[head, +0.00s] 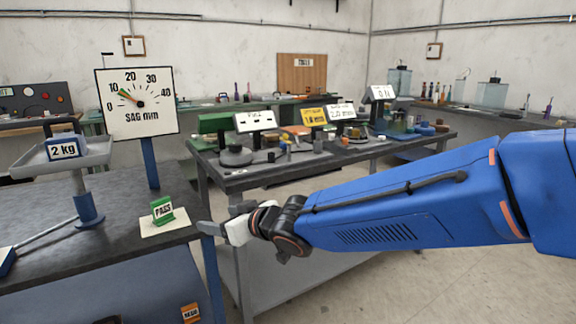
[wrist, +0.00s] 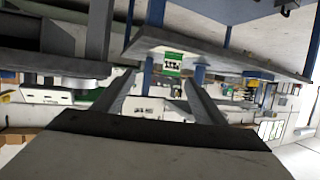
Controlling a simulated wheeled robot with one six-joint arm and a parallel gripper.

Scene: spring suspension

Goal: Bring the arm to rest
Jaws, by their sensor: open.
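My blue arm reaches in from the right in the head view, with my gripper (head: 222,218) at its left end, just off the right edge of the left bench (head: 110,255). The jaws are open and nothing shows between them. In the wrist view my gripper (wrist: 158,88) has its two fingers spread apart, and the scene appears upside down. A green PASS block (head: 163,211) stands on a pale card left of the gripper, apart from it. The PASS block also shows in the wrist view (wrist: 173,66).
A 2 kg weight (head: 63,146) sits on a raised grey tray (head: 92,157). A SAG mm dial (head: 138,103) stands behind it, its needle near 10. Another bench (head: 300,165) with signs and parts stands behind my arm. The floor (head: 400,290) below my arm is clear.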

